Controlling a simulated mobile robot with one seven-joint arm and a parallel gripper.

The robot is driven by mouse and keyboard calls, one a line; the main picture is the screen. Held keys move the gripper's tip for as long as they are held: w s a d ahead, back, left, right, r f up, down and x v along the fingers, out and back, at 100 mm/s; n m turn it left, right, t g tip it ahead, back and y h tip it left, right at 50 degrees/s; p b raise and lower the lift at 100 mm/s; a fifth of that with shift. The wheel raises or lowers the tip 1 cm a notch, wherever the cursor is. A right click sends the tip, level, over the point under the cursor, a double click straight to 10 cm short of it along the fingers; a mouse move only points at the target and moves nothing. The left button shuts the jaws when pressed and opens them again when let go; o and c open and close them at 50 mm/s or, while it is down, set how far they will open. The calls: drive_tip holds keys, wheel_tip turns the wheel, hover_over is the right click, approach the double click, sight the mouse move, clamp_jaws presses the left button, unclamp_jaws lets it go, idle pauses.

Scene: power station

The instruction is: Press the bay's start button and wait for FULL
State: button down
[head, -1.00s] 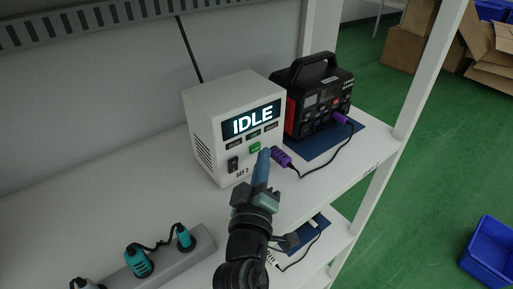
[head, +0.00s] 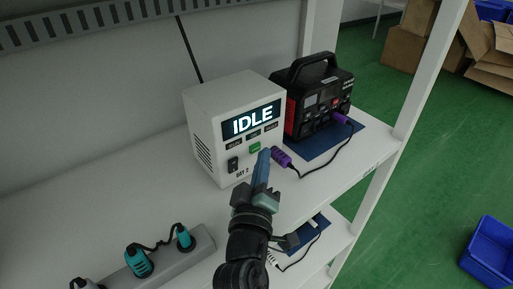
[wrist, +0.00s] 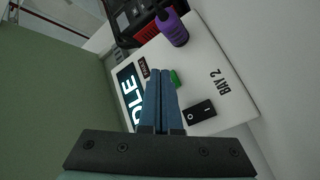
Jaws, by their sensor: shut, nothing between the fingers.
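The white bay unit (head: 205,128), marked BAY 2, stands on the shelf. Its screen (head: 251,120) reads IDLE. The green start button (head: 255,147) is on its front below the screen; in the wrist view the button (wrist: 175,78) shows beside my fingertips. A black rocker switch (head: 233,164) sits lower left on the same face. My gripper (head: 265,153) is shut and empty, its blue fingers pointing at the front face just below and right of the button in the head view. It also shows in the wrist view (wrist: 160,74). I cannot tell whether the tips touch the panel.
A purple plug (head: 281,157) sits at the unit's right edge, its cable running to a black and red power station (head: 318,98) on a blue mat (head: 350,132). A power strip (head: 203,243) with teal plugs lies front left. A shelf post (head: 421,80) stands right.

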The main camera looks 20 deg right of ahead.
drive_tip(key=shift+w, duration=0.1)
idle(0.3)
drive_tip(key=shift+w+a+b, duration=0.2)
drive_tip(key=shift+w+b, duration=0.1)
drive_tip(key=shift+w, duration=0.15)
idle(0.3)
drive_tip(key=shift+s+d, duration=0.2)
drive_tip(key=shift+s, duration=0.35)
drive_tip(key=shift+s+d+p, duration=0.35)
drive_tip(key=shift+s, duration=0.6)
drive_tip(key=shift+s+d+p, duration=0.35)
drive_tip(key=shift+s+p, duration=0.05)
drive_tip(key=shift+s, duration=0.55)
drive_tip(key=shift+s+d+p, duration=0.35)
drive_tip(key=shift+s, duration=0.6)
